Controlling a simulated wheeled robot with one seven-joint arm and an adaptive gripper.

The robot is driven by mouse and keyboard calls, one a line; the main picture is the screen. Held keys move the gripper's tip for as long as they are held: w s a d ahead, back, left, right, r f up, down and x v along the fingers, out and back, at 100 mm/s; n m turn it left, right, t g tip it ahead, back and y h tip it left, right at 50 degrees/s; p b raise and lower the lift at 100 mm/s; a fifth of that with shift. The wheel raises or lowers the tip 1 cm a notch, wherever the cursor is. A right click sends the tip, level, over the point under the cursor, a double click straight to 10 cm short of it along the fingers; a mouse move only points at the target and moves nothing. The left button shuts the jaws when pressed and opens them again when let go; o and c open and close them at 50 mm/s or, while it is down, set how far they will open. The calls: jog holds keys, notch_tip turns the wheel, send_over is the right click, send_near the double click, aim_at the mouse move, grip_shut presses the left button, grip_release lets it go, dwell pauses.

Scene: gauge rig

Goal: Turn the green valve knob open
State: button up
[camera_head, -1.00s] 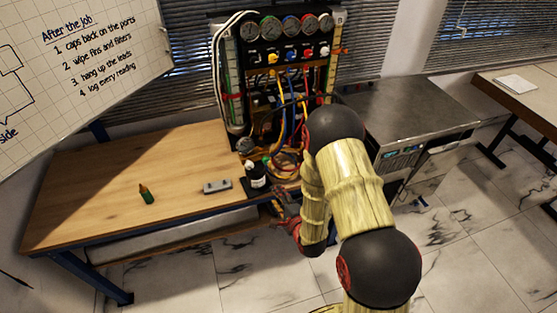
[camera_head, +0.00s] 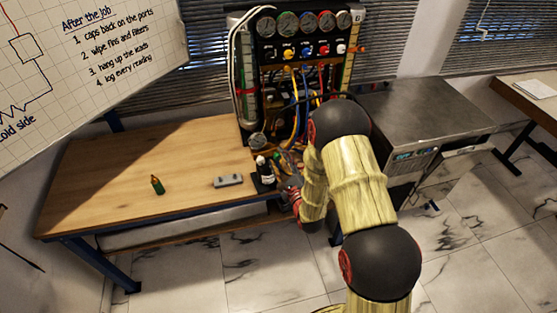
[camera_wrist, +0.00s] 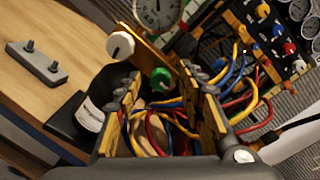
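The green valve knob (camera_wrist: 161,77) shows in the wrist view, a round green cap with a pale notch on the front. It is beside a yellow metal bar. My gripper (camera_wrist: 167,88) is open, with yellow, ridged fingers on both sides of the knob in the picture. I see no contact, and the depth between fingertips and knob is hard to judge. In the head view my gripper (camera_head: 291,187) is partly hidden by my arm, low in front of the gauge rig (camera_head: 262,50).
A white knob (camera_wrist: 120,44) sits left of the green one, below a gauge (camera_wrist: 157,12). Coloured hoses (camera_wrist: 168,132) hang behind my fingers. A dark bottle (camera_head: 265,170) stands close by, with a grey block (camera_head: 228,180) on the wooden bench (camera_head: 110,185).

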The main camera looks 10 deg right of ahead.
jog(key=shift+w, duration=0.3)
jog(key=shift+c, duration=0.5)
grip_shut()
